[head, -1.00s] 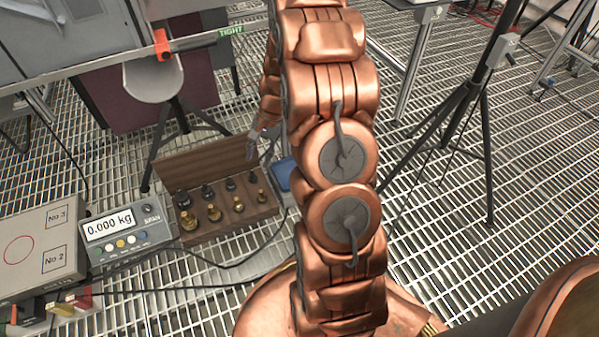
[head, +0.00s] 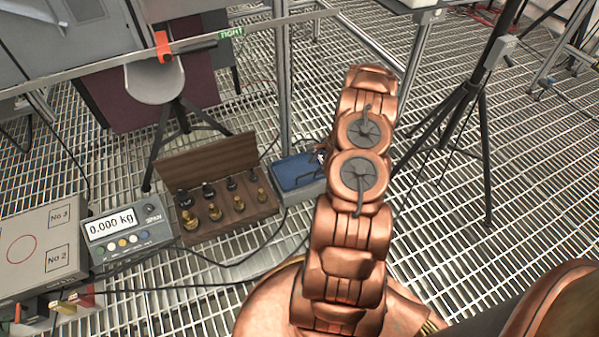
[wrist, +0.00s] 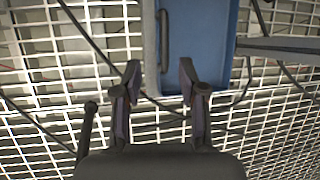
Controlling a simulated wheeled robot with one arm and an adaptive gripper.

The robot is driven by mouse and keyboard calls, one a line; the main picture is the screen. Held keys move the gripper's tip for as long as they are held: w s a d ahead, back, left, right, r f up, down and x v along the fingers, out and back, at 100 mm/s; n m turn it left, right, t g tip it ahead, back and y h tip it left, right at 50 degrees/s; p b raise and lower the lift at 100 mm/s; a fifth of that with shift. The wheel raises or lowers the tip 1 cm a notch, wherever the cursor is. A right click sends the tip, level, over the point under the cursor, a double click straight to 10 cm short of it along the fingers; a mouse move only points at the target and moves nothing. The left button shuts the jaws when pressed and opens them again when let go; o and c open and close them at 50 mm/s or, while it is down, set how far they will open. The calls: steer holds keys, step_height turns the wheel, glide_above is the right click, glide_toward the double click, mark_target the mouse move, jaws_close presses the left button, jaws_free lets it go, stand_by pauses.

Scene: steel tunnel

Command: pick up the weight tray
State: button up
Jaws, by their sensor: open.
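An open wooden box (head: 237,228) holding several black and brass weights stands on the grating in the head view. A blue, grey-rimmed tray-like object (head: 296,185) is just right of it, partly hidden by my arm. In the wrist view the blue object (wrist: 205,40) fills the top middle, with a dark bar-like handle (wrist: 164,40) along its left side. I cannot tell which of the two is the weight tray. My gripper (wrist: 160,82) is open and empty, its fingertips short of the handle, which lies ahead between them. In the head view the gripper is mostly hidden behind my arm.
A scale display (head: 128,232) reading 0.000 kg and a grey box (head: 40,245) stand left. Black cables run over the grating. A dark tripod (head: 487,150) stands at right, and a metal post (head: 284,80) rises behind the blue object.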

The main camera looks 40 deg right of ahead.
mark_target(307, 174)
steer(key=shift+w+b+x, duration=0.1)
steer(key=shift+b+x, duration=0.7)
steer(key=shift+x, duration=1.2)
steer(key=shift+w+b+x, duration=0.15)
steer(key=shift+b+x, duration=0.6)
steer(key=shift+x, duration=1.25)
steer(key=shift+r, duration=0.15)
steer(key=shift+c, duration=0.3)
jaws_close()
